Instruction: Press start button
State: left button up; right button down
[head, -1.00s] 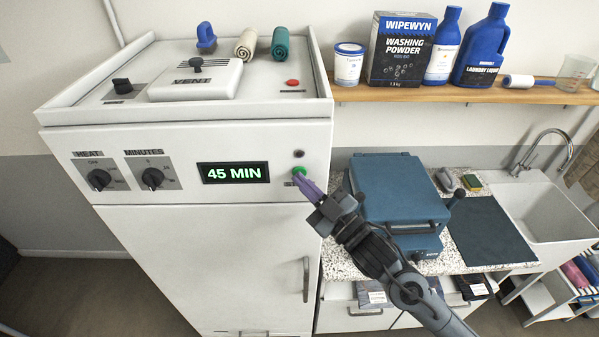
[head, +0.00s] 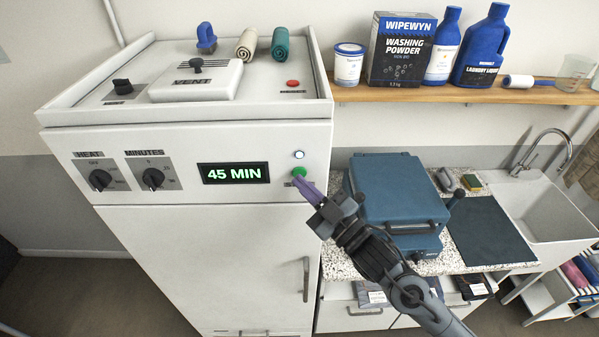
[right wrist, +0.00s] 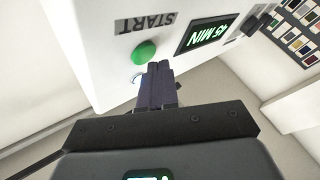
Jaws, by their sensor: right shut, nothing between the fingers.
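The green start button (head: 299,173) is on the front panel of the white cabinet (head: 215,245), right of the display (head: 233,173) reading 45 MIN. A small round lamp (head: 299,154) above the button is lit white. My right gripper (head: 301,183) is shut and empty, its purple fingertips at the button's lower edge in the head view. In the right wrist view the button (right wrist: 145,52) and its START label (right wrist: 146,23) show just beyond the shut fingers (right wrist: 159,70); I cannot tell whether they touch it. My left gripper is not in view.
The heat knob (head: 100,180) and minutes knob (head: 152,178) are on the same panel. A red button (head: 293,83) and a vent lid (head: 197,82) are on the cabinet top. A blue press (head: 398,192) stands on the counter right of the gripper.

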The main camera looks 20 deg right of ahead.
jog(key=shift+s+a, duration=0.1)
jog(key=shift+s, duration=0.15)
jog(key=s, duration=0.1)
jog(key=s+a, duration=0.1)
jog(key=s, duration=0.2)
jog(key=shift+s+a, duration=0.35)
dwell(0.3)
dwell(0.6)
jog(key=s+d+f+m+g+h+p, duration=0.2)
jog(key=s+f+g, duration=0.6)
jog(key=s+f, duration=0.4)
jog(key=s+d+f+m+g+h+p, duration=0.3)
jog(key=s+f+m+g+h, duration=0.3)
jog(key=s+f, duration=0.6)
jog(key=shift+s+d+g+p, duration=0.3)
jog(key=shift+g+p, duration=0.4)
jog(key=shift+g, duration=0.3)
jog(key=shift+w, duration=0.1)
